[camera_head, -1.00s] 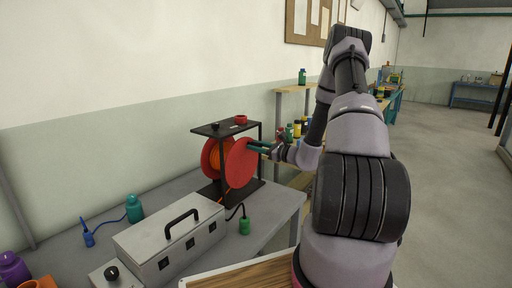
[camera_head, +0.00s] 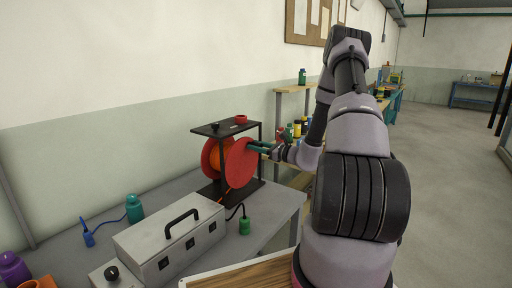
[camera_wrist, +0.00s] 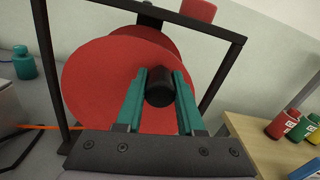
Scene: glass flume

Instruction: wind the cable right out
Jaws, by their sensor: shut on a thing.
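A red cable reel (camera_head: 241,163) hangs in a black frame (camera_head: 224,160) on the grey bench. Its red disc (camera_wrist: 108,84) fills the middle of the wrist view. Orange cable (camera_head: 214,158) shows between the reel's discs in the head view, and a short orange length (camera_wrist: 36,127) runs off to the left in the wrist view. My gripper (camera_head: 256,146) is at the reel's right face. In the wrist view its green fingers (camera_wrist: 160,92) are closed on both sides of a black knob (camera_wrist: 160,88) on the disc. How much cable is left on the reel is hidden.
A grey metal box (camera_head: 170,240) with a black handle stands in front of the reel. A wooden shelf (camera_wrist: 262,145) with several coloured jars is to the right.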

